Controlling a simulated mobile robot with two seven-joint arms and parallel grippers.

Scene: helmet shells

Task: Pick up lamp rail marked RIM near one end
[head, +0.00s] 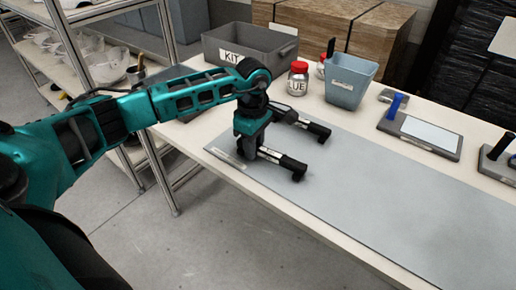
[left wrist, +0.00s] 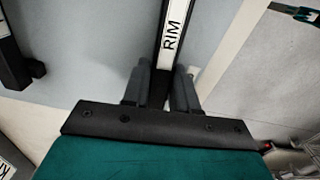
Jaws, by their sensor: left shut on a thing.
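The lamp rail marked RIM (head: 272,156) is a dark bar with a white label and a black block at its right end. In the left wrist view the rail (left wrist: 173,28) runs up between my fingers, with RIM readable. My left gripper (head: 246,149) is shut on it near its left end; the fingers also show in the left wrist view (left wrist: 163,92). The fingers hide the gripped part. I cannot tell whether the rail touches the grey mat (head: 390,195). My right gripper is not in view.
A second similar rail (head: 305,124) lies just behind. A grey KIT bin (head: 222,44), a red-lidded jar (head: 298,80), a blue-grey bin (head: 350,83) and a tray with a blue-handled tool (head: 412,134) line the back. The mat's right side is clear.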

